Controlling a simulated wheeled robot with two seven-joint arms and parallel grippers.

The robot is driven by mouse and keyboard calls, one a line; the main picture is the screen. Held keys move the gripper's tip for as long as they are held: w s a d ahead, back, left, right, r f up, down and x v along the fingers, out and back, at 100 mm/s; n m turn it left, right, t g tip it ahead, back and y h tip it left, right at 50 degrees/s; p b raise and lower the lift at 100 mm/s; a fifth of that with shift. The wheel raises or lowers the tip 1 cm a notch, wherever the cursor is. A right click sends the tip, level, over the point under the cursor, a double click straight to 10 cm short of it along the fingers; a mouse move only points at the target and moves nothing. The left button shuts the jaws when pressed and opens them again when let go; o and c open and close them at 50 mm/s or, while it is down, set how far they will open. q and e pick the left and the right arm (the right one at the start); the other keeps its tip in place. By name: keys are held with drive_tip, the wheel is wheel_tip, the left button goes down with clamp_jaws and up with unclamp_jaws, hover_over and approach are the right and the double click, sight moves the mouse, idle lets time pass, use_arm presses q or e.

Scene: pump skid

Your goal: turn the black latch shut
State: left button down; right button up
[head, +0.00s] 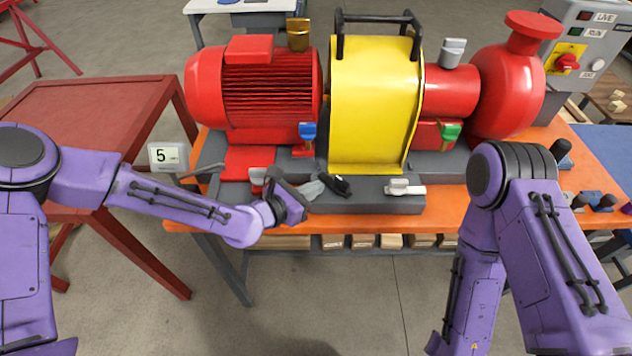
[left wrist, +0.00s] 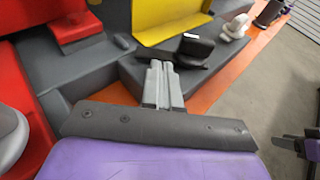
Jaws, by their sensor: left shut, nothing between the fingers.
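The black latch (head: 336,185) sits on the front ledge of the dark grey skid base, below the yellow guard (head: 372,105). In the left wrist view the black latch (left wrist: 195,48) shows as a dark block with a raised handle. My left gripper (head: 318,187) is shut and empty, its grey fingers together just left of the latch. In the left wrist view the fingertips (left wrist: 161,66) point at the latch's near side, at or very close to it; I cannot tell if they touch.
A white latch (head: 403,187) sits right of the black one on the same ledge. The red motor (head: 255,85) and red pump (head: 508,85) stand behind. The orange bench edge (head: 330,222) runs in front.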

sight(320, 175)
use_arm(q)
drive_tip(key=shift+w+d, duration=0.45)
drive_tip(key=shift+w+f+b, duration=0.1)
drive_tip(key=shift+w+b, duration=0.45)
drive_tip(key=shift+b, duration=0.25)
drive_tip(key=shift+w+f+b, duration=0.1)
drive_tip(key=shift+w+b, duration=0.4)
drive_tip(key=shift+b, duration=0.4)
drive_tip(key=shift+w+d+b, duration=0.25)
drive_tip(key=shift+w+b, duration=0.25)
drive_tip(key=shift+b, duration=0.2)
drive_tip(key=shift+w+d+b, duration=0.25)
drive_tip(key=shift+w+b, duration=0.05)
drive_tip(key=shift+b, duration=0.15)
drive_tip(key=shift+r, duration=0.2)
